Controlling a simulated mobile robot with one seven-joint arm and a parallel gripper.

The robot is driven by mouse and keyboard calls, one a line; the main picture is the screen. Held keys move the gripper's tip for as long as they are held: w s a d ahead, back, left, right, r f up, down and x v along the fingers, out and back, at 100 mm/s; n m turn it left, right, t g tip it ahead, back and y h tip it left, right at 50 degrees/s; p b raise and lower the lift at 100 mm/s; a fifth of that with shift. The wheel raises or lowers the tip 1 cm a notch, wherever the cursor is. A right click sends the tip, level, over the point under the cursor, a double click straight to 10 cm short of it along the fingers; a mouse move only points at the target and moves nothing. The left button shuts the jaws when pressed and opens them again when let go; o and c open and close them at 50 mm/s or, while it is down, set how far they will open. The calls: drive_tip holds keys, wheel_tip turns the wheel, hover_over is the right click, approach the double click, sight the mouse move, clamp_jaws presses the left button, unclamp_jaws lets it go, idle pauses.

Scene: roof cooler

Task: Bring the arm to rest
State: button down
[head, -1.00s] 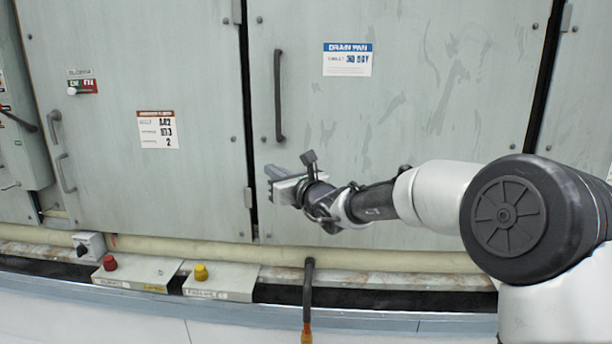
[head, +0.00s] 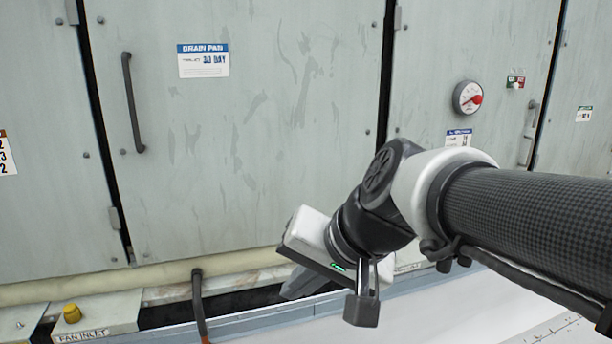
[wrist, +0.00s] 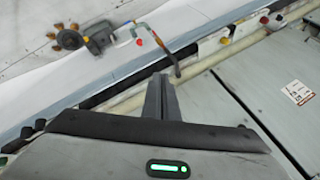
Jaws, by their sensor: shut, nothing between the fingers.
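My gripper (head: 298,287) is low in the middle of the head view, at the end of my bent arm, pointing down and left in front of the drain pan panel (head: 250,140). In the wrist view the two fingers (wrist: 161,97) lie together, with nothing between them. They look clear of the panels and the ledge, though the exact gap cannot be told.
The panel has a dark handle (head: 133,103). A dial gauge (head: 468,98) is to its right. A yellow button (head: 72,313) sits on a low box at left. Several loose-looking items, including a brownish wheel (wrist: 67,38), show in the wrist view.

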drive_tip(key=s+d+f+n+h, duration=0.1)
drive_tip(key=s+d+f+h, duration=0.2)
drive_tip(key=d, duration=0.5)
drive_tip(key=s+d+f+n+h, duration=0.1)
drive_tip(key=s+d+h, duration=0.1)
drive_tip(key=s+d, duration=0.4)
wheel_tip(320, 180, up, 19)
drive_tip(key=w+d+p, duration=0.1)
drive_tip(key=p, duration=1.8)
drive_tip(key=shift+d, duration=0.2)
drive_tip(key=shift+w, duration=0.1)
